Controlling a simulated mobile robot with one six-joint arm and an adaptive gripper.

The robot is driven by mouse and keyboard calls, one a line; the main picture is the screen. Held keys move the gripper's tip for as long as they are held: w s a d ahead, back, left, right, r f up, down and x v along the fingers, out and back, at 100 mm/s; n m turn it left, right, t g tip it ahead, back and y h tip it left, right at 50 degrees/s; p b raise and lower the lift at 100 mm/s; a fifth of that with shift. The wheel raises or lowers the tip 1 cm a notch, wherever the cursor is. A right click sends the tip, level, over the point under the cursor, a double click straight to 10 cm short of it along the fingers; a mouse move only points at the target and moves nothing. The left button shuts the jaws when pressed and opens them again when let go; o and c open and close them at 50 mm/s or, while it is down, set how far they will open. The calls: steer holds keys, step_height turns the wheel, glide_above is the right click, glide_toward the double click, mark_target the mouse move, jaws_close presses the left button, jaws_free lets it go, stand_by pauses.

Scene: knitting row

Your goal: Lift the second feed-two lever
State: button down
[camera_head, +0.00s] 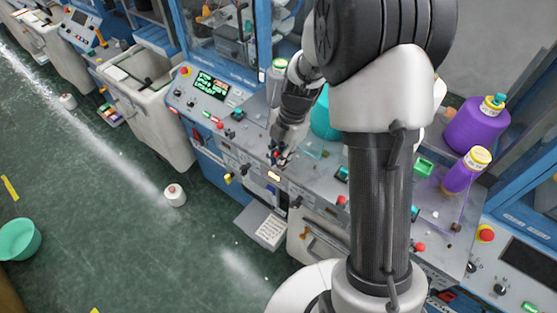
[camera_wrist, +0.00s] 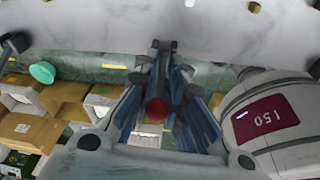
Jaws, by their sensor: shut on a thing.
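My gripper (camera_head: 279,157) is at the front edge of the grey machine top in the head view, left of my arm column. Its fingers also show in the wrist view (camera_wrist: 165,85), closed around a small part with a round red end (camera_wrist: 157,110). This red-ended part looks like a lever knob; the fingers hide most of it. No label shows whether it is feed two. Other small levers stand on the machine front: a yellow one (camera_head: 228,178) and a black one (camera_head: 244,168) to the left, and a black one (camera_head: 297,202) to the lower right.
A control panel with green text (camera_head: 210,85) is left of my gripper. A paper-bearing tray (camera_head: 245,221) juts out below. A teal container (camera_head: 323,118) stands behind, and purple cones (camera_head: 473,125) stand at right. The green floor at left is mostly clear, with a white spool (camera_head: 175,195).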

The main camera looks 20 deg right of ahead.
steer(key=c, duration=1.7)
jaws_free()
steer(key=shift+v, duration=6)
